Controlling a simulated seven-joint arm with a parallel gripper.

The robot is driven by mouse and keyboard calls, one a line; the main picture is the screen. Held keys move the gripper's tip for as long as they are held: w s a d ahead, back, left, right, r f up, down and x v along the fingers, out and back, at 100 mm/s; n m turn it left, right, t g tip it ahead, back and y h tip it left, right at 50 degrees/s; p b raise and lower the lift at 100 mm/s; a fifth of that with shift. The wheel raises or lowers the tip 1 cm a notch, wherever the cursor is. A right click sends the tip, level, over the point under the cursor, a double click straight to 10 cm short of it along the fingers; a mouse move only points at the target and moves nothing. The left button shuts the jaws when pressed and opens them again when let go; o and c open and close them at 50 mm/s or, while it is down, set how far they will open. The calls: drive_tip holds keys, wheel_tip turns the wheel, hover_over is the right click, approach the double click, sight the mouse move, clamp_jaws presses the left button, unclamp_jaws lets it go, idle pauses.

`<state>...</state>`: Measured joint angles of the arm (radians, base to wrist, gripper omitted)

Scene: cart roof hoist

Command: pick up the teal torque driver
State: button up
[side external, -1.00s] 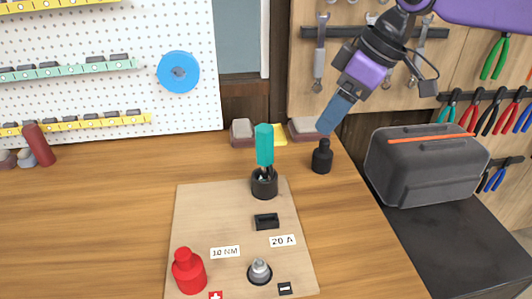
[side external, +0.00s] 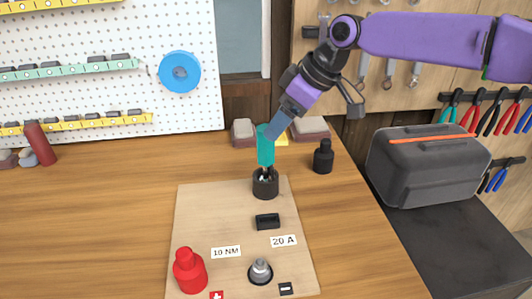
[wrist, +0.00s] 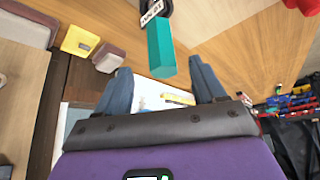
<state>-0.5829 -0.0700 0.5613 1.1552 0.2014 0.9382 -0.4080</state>
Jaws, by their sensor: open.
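The teal torque driver (side external: 265,152) stands upright, handle up, in a black round holder (side external: 265,186) at the back of a light wooden board (side external: 200,215). My gripper (side external: 274,130) is at the top of the handle in the side view, where its blue finger overlaps the handle's upper end. In the wrist view the teal handle (wrist: 161,50) lies ahead of and between my two blue fingers (wrist: 160,82), which are apart with nothing between their tips. I cannot tell from these views whether a finger touches the handle.
A black bottle-shaped item (side external: 323,157) stands right of the holder. A red bottle-shaped piece (side external: 188,270) and a grey post (side external: 260,270) are on the board's front. A grey toolbox (side external: 425,170) stands at right. The table's left is mostly clear.

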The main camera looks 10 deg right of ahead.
sight(266, 145)
drive_tip(key=shift+s+x, duration=0.15)
drive_tip(key=shift+x, duration=1.9)
drive_tip(key=shift+s+x, duration=0.1)
drive_tip(key=shift+x, duration=2)
drive_tip(key=shift+d, duration=0.1)
clamp_jaws()
